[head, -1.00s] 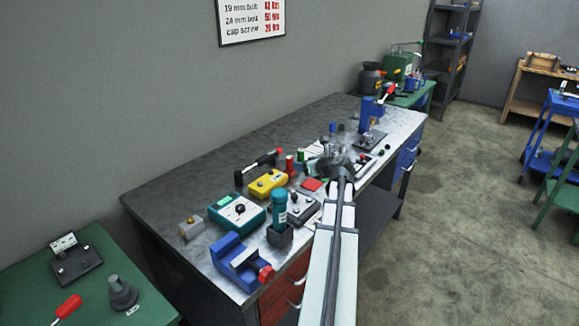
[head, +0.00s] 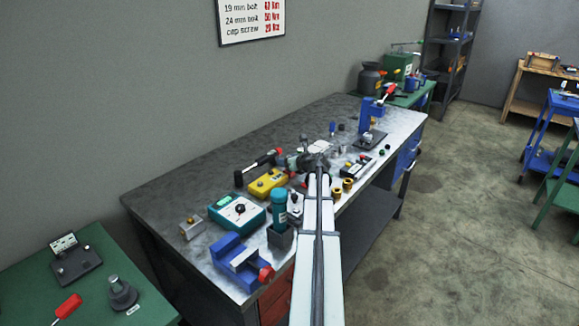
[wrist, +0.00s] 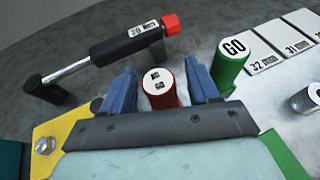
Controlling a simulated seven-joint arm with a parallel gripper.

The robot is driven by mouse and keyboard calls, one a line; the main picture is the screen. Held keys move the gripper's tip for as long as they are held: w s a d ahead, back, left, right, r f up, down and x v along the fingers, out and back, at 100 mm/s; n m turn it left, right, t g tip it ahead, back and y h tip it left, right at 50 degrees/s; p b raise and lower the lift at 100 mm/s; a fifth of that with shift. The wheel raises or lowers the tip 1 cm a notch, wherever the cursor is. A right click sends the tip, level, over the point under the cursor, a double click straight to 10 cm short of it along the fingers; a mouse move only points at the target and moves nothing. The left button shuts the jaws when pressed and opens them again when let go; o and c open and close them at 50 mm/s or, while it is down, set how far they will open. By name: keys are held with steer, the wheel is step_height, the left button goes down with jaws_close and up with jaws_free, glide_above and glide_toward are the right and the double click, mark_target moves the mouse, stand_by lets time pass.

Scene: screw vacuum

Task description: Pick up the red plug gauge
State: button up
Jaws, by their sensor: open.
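The red plug gauge (wrist: 161,97) stands upright in the wrist view, its white top lettered, the second line reading GO. My gripper (wrist: 161,80) is open, with one blue finger on each side of the gauge. The gauge is between the fingers; whether either finger touches it I cannot tell. Its lower part is hidden behind the dark gripper edge. In the head view my gripper (head: 303,162) is over the middle of the bench, and my arm hides the gauge there.
A green GO gauge (wrist: 232,62) stands close to the right finger. A black-handled tool with a red end (wrist: 135,43) lies behind. A yellow box (head: 268,182) is at the left. White size plates (wrist: 272,36) lie at the right. A blue vise (head: 236,257) is at the bench's near end.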

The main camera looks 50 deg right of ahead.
steer(key=shift+w+d+f, duration=0.15)
steer(key=shift+w+f, duration=0.1)
steer(key=shift+w, duration=0.2)
steer(key=c, duration=1.1)
